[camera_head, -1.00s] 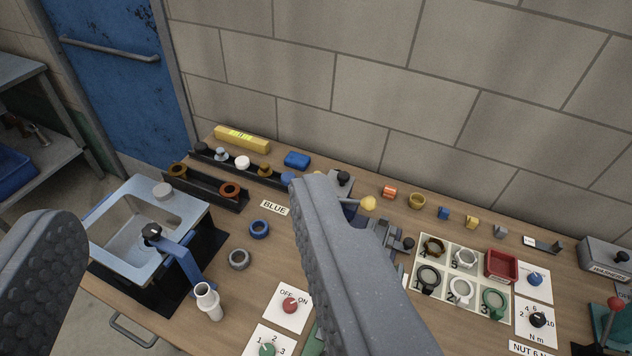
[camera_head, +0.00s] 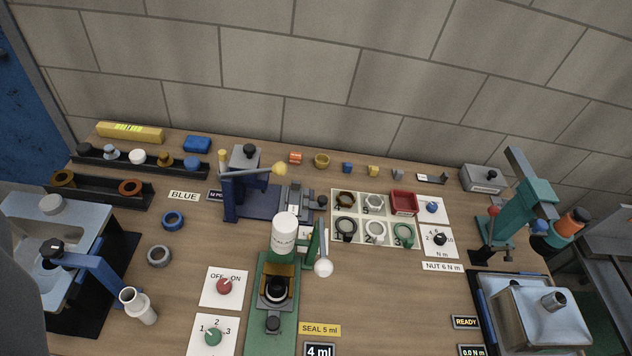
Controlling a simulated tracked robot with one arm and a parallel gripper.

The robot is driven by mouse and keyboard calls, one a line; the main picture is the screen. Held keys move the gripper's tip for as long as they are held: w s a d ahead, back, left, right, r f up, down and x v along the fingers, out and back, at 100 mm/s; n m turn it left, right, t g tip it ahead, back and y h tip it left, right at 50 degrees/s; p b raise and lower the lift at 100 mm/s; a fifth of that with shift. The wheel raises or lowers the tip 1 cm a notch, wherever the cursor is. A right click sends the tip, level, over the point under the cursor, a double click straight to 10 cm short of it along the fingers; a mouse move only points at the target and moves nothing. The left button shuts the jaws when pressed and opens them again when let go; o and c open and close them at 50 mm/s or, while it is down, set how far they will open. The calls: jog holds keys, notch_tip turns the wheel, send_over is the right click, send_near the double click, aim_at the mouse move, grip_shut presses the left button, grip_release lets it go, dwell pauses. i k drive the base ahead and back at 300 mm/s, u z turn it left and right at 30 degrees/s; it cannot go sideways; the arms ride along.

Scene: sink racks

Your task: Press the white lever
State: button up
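The white lever is a short arm with a white ball knob (camera_head: 323,267). It rises on the right side of a green dispenser stand (camera_head: 284,333). A white bottle (camera_head: 284,233) stands at the top of this stand, and a dark round cup or ring (camera_head: 276,289) sits below it. Only a grey piece of my gripper (camera_head: 16,285) shows, at the far left edge, well away from the lever. The rest of my gripper is out of view, and nothing is seen touching the lever.
A blue press with a yellow knob (camera_head: 280,169) stands behind the bottle. Red (camera_head: 224,286) and green (camera_head: 213,337) dials lie left of the stand. A "SEAL 5 ml" label (camera_head: 320,330) lies right of it. Bare table (camera_head: 400,300) extends to the right.

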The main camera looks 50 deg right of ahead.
aim_at(324, 267)
jog(key=k, duration=2)
jog(key=z, duration=0.5)
jog(key=i, duration=1)
